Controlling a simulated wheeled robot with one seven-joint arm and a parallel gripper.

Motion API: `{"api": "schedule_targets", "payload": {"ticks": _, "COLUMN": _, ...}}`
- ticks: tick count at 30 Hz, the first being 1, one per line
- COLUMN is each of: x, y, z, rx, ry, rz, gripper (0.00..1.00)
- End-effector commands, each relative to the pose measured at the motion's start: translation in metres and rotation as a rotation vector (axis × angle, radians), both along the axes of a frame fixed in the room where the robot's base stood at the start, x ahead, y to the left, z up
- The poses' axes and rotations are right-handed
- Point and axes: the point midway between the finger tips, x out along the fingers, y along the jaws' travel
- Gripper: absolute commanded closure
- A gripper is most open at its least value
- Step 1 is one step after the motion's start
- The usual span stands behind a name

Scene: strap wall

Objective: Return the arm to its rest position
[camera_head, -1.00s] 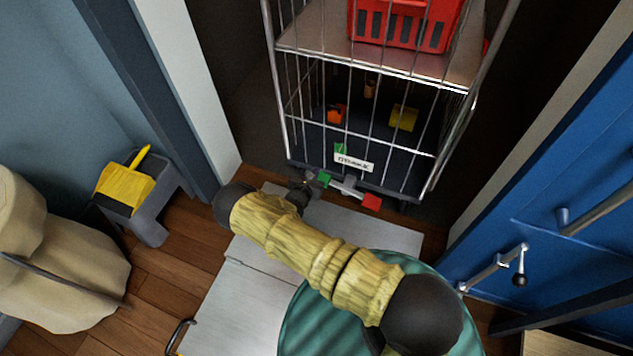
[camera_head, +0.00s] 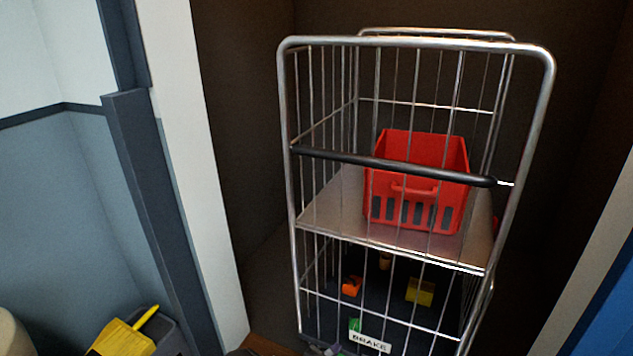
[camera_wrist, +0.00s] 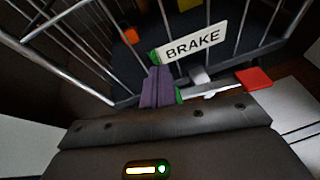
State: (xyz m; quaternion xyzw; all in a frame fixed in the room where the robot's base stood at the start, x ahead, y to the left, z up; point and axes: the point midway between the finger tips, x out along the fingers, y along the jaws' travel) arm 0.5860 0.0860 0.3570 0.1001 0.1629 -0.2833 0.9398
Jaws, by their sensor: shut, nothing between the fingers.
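My gripper (camera_wrist: 158,72) shows in the wrist view as two purple-grey fingers pressed together, with nothing between them. It points toward the lower front of a wire roll cage (camera_head: 287,130). The cage's white BRAKE label (camera_wrist: 193,42) is just beyond the fingertips; it also shows in the head view (camera_head: 370,342). A brake bar with a red end (camera_wrist: 253,78) and a green end (camera_wrist: 179,96) lies beside and behind the fingers. The fingers partly cover the green end, and I cannot tell whether they touch it. Most of my arm is out of the head view.
A red crate (camera_head: 420,165) sits on the cage's shelf (camera_head: 335,215). Orange (camera_head: 352,287) and yellow (camera_head: 420,291) items lie lower inside. A white post (camera_head: 180,150) stands left, a blue panel (camera_head: 610,310) right. A yellow item (camera_head: 118,340) is at lower left.

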Motion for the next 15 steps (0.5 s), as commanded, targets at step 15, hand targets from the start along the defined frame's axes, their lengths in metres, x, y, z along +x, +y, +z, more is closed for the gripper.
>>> {"api": "schedule_targets", "payload": {"ticks": 15, "x": -0.059, "y": -0.088, "z": 0.121, "rx": 0.429, "ry": -0.08, "rz": -0.796, "gripper": 1.0}}
